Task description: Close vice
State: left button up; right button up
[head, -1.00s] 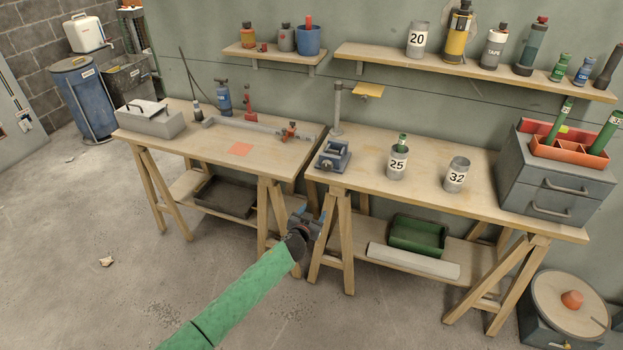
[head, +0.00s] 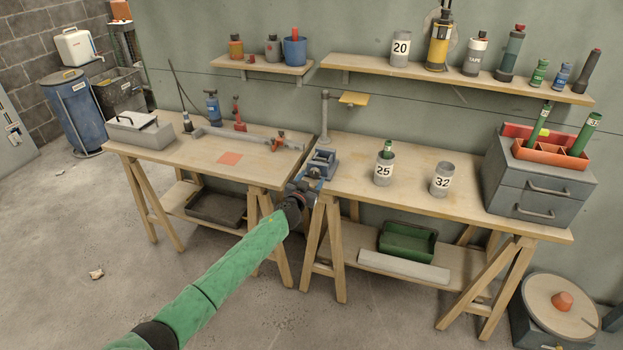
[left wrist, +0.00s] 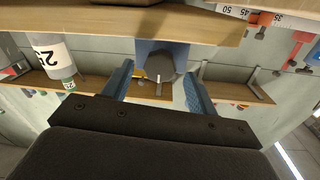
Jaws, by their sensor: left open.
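The small blue-grey vice (head: 323,160) sits at the front left of the right workbench, partly hidden by my left gripper (head: 308,179). My left gripper is open at the bench's front edge, just in front of the vice. In the left wrist view, the two blue fingers of my gripper (left wrist: 158,80) stand apart on either side of a round dark grey knob (left wrist: 160,66) with a pale mark. The knob is at the front of the vice body (left wrist: 146,47). I cannot tell whether the fingers touch it. My right gripper is out of view.
The right workbench (head: 410,200) also holds cans marked 25 (head: 384,170) and 32 (head: 442,180) right of the vice. A grey post (head: 325,120) stands behind it.

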pick_arm(q)
jog(key=shift+w+d, duration=0.2)
jog(key=shift+w, duration=0.35)
jog(key=c, duration=1)
